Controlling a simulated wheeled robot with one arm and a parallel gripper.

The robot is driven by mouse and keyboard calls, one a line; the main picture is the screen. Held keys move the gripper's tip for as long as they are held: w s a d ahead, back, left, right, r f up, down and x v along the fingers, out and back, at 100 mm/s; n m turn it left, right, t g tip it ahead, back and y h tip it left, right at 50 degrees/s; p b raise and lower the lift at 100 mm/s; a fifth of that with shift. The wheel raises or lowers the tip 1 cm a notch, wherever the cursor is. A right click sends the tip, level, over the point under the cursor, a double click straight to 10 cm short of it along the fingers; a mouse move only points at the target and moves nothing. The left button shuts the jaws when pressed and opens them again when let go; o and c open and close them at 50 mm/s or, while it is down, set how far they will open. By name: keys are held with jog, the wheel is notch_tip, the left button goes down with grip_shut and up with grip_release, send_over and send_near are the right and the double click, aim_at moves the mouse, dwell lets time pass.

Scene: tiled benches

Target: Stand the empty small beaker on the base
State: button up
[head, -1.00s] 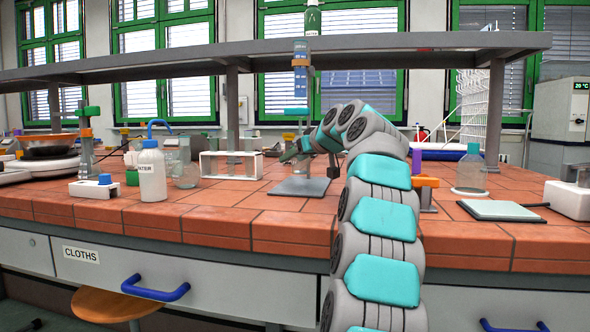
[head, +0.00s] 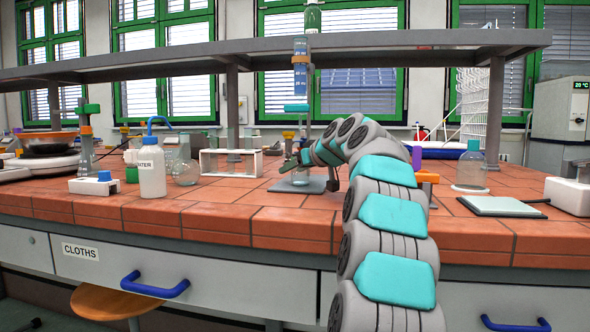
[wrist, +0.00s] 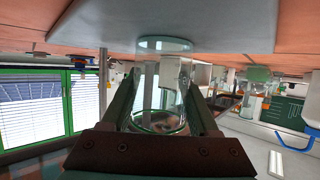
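The small beaker (wrist: 160,95) is clear glass and looks empty. In the wrist view, where the bench is at the top, it sits between the two fingers of my gripper (wrist: 150,65), which look closed against its sides. The grey base plate (wrist: 230,25) is at the beaker's foot. In the head view the beaker (head: 300,179) is upright over the base plate (head: 281,187), at or just above its surface; I cannot tell whether it touches. My gripper (head: 291,163) reaches in from the right at low height, and my wrist hides part of the plate.
A burette (head: 300,70) hangs above the base plate. A white rack (head: 230,163) of glass tubes, a round flask (head: 186,168) and a wash bottle (head: 152,170) stand to the left. The front tiles are clear.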

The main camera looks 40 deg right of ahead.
jog(key=o, duration=0.4)
jog(key=shift+r, duration=0.1)
jog(key=shift+r+p, duration=0.25)
jog(key=shift+p, duration=0.1)
jog(key=b+v, duration=0.1)
jog(key=v, duration=1)
jog(key=shift+s+a+r, duration=0.1)
jog(key=shift+s, duration=0.3)
